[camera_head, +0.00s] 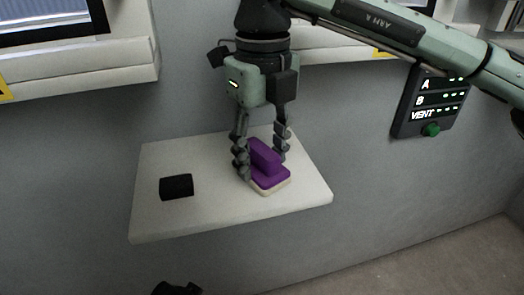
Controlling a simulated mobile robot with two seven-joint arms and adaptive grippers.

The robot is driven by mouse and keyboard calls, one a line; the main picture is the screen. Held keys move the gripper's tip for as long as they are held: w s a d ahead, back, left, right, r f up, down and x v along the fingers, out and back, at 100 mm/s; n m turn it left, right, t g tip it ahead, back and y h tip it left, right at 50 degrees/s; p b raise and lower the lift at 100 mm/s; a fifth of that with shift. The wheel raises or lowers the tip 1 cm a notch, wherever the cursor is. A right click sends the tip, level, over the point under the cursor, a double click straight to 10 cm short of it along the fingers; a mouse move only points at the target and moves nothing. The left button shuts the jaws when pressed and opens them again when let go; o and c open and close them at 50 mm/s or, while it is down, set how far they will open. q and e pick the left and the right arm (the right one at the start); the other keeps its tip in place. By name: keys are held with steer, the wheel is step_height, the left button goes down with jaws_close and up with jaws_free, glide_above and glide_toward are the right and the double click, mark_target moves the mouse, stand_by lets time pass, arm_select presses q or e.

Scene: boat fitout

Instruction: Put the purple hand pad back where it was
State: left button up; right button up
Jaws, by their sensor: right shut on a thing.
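The purple hand pad (270,178) has a raised purple grip block on top and a pale layer underneath. It is at the middle right of a white shelf (215,215) on the grey wall. My right gripper (262,160) points down from above, with its fingers on either side of the grip block, shut on it. The pad looks to be on or just above the shelf; I cannot tell which. The left gripper is not clearly seen; only a dark part (177,288) shows at the bottom edge.
A small black block (176,187) lies on the shelf left of the pad. The shelf's left part and front are otherwise clear. A dark panel with a green knob (431,130) is on the wall at right. Window ledges (80,75) jut out above the shelf.

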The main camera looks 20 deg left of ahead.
mark_target(263, 148)
steer(key=o, duration=1)
steer(key=shift+r, duration=0.1)
step_height(263, 148, up, 12)
